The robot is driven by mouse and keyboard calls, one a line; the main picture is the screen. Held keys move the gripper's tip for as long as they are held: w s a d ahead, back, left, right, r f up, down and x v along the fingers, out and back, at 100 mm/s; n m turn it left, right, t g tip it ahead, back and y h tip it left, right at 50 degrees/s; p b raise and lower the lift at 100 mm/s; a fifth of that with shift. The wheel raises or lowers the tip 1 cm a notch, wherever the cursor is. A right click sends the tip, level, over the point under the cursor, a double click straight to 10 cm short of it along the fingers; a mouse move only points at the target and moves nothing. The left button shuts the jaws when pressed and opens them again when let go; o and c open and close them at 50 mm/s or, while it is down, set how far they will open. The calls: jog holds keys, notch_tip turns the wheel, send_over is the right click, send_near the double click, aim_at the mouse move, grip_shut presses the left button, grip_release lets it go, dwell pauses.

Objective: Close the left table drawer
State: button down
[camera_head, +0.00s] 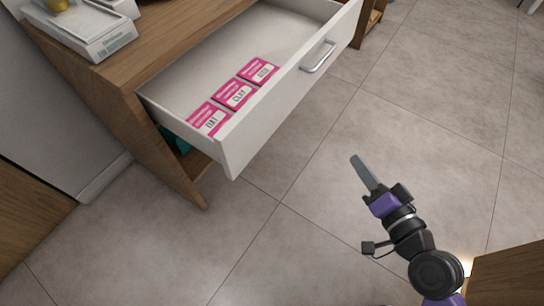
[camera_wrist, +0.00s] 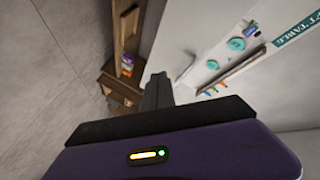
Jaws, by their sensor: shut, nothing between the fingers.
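The left table drawer (camera_head: 283,108) is pulled out from a wooden table (camera_head: 165,50) in the head view. It has a white front with a silver bar handle (camera_head: 319,57). Three pink and white boxes (camera_head: 237,95) lie inside in a row. My gripper (camera_head: 361,167) is in front of the drawer, to the lower right of its front and apart from it. Its fingers are shut and empty. In the wrist view the shut fingers (camera_wrist: 157,92) point away from the drawer, which I cannot make out there.
A white device (camera_head: 95,30) stands on the tabletop. A wooden piece of furniture (camera_head: 510,272) is at the lower right, near my arm. Tiled floor (camera_head: 430,110) in front of the drawer is clear. The wrist view shows a wooden shelf (camera_wrist: 122,75) with small boxes, and a wall sign (camera_wrist: 297,32).

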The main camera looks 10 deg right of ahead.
jog(key=w+a+f+m+y+b, duration=0.1)
jog(key=w+a+f+y+b, duration=0.2)
jog(key=w+a+y, duration=0.1)
jog(key=g+y, duration=0.3)
jog(key=y, duration=0.4)
send_near(254, 136)
jog(key=x, duration=0.6)
jog(key=shift+w+a+r+b, duration=0.15)
jog(key=shift+w+a+b, duration=0.1)
jog(key=shift+a+b, duration=0.1)
jog(key=shift+w+a, duration=0.1)
jog(key=shift+w+a, duration=0.15)
jog(key=b+x, duration=0.1)
jog(key=x, duration=0.7)
jog(key=b+x, duration=0.2)
jog(key=x, duration=0.7)
jog(key=b+x, duration=0.2)
jog(key=x, duration=0.6)
jog(key=shift+w+f, duration=0.4)
jog(key=shift+w+a+r+b, duration=0.1)
jog(key=shift+w+a+b, duration=0.25)
jog(key=shift+w+a, duration=0.05)
jog(key=shift+w+a+r, duration=0.1)
jog(key=shift+r, duration=0.15)
jog(key=shift+a, duration=0.1)
